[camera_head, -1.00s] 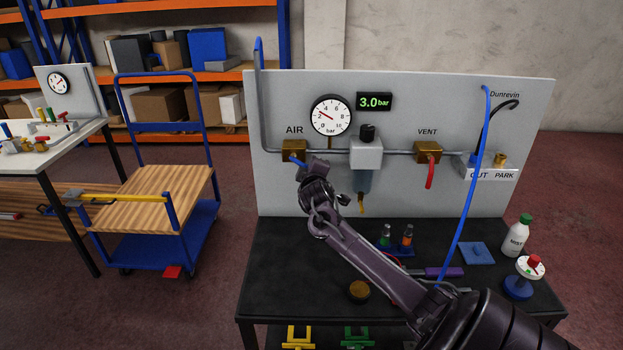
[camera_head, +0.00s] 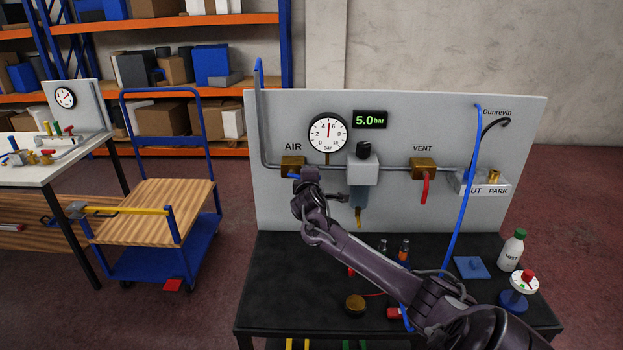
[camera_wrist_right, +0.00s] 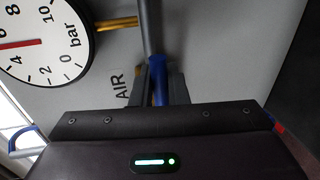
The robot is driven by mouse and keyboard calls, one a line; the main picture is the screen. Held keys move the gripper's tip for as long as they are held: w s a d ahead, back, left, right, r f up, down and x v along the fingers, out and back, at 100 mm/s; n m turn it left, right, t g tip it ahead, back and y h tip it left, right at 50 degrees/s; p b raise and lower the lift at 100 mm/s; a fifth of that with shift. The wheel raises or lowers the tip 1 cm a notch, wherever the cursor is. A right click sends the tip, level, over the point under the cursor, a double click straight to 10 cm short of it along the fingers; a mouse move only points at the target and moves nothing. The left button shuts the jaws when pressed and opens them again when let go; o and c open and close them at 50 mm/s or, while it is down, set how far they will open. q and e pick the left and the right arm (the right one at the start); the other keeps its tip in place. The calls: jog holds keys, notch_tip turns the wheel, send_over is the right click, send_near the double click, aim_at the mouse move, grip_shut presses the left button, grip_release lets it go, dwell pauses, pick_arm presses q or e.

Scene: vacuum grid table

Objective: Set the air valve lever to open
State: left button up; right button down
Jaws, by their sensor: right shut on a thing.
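The air valve (camera_head: 292,162) is a brass block under the word AIR on the grey panel. Its blue lever (camera_head: 294,176) shows just below the block, roughly level, partly hidden by my right gripper (camera_head: 304,180). In the right wrist view the blue lever (camera_wrist_right: 158,82) stands between the two fingers of my right gripper (camera_wrist_right: 162,88), which is shut on it. The round gauge (camera_head: 328,132) has its needle near 5, and the digital display (camera_head: 370,120) reads 5.0 bar. My left gripper is in no view.
A regulator (camera_head: 362,168) with a black knob stands right of the air valve. The vent valve (camera_head: 423,168) has a red lever hanging down. A blue hose (camera_head: 462,190) crosses the panel's right side. A white bottle (camera_head: 511,252) stands on the black bench (camera_head: 290,290).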

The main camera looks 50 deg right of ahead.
jog(key=c, duration=1.5)
grip_release()
jog(key=shift+w+a, duration=0.1)
jog(key=shift+s+a, duration=0.2)
jog(key=shift+s, duration=0.05)
jog(key=b+v, duration=0.2)
jog(key=v, duration=0.5)
jog(key=shift+r, duration=0.15)
